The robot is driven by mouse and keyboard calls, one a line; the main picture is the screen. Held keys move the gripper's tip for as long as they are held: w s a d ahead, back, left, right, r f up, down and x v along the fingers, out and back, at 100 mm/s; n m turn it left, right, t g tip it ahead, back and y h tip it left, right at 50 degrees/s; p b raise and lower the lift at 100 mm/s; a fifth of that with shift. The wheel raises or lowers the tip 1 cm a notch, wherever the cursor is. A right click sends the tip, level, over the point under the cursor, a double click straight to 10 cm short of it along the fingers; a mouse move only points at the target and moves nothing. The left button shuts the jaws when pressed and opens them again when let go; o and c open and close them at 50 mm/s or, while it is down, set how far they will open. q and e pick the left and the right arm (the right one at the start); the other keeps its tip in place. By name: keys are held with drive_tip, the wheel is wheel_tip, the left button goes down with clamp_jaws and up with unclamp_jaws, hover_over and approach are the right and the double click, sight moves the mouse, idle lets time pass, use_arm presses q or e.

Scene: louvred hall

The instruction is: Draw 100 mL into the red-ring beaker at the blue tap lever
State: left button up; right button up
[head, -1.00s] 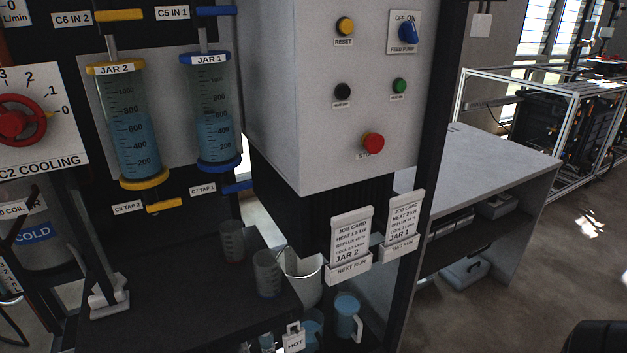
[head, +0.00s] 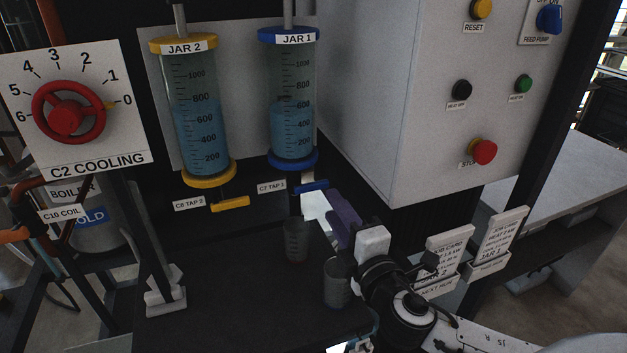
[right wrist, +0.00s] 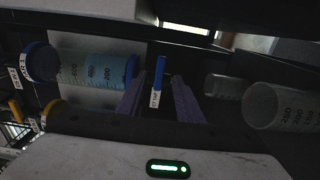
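The blue tap lever (head: 311,187) sits under JAR 1 (head: 291,110), beside the C7 TAP 1 label. My right gripper (head: 329,206) is just below and right of it. In the right wrist view the purple fingers (right wrist: 158,95) stand apart, with the blue lever (right wrist: 160,72) showing between them and nothing gripped. One beaker (head: 297,240) stands on the dark bench below the tap. A second beaker (head: 337,284) stands nearer, beside my right wrist. My left gripper is not in view.
JAR 2 (head: 192,115) with its yellow tap lever (head: 230,204) is to the left. The red cooling wheel (head: 66,117) is at far left. The control box (head: 400,110) overhangs on the right. Job cards (head: 448,255) stand near my right forearm.

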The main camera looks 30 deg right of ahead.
sight(320, 187)
drive_tip(key=shift+x, duration=4.65)
drive_tip(key=shift+s, duration=0.1)
drive_tip(key=shift+c, duration=0.2)
clamp_jaws()
drive_tip(key=shift+f, duration=0.1)
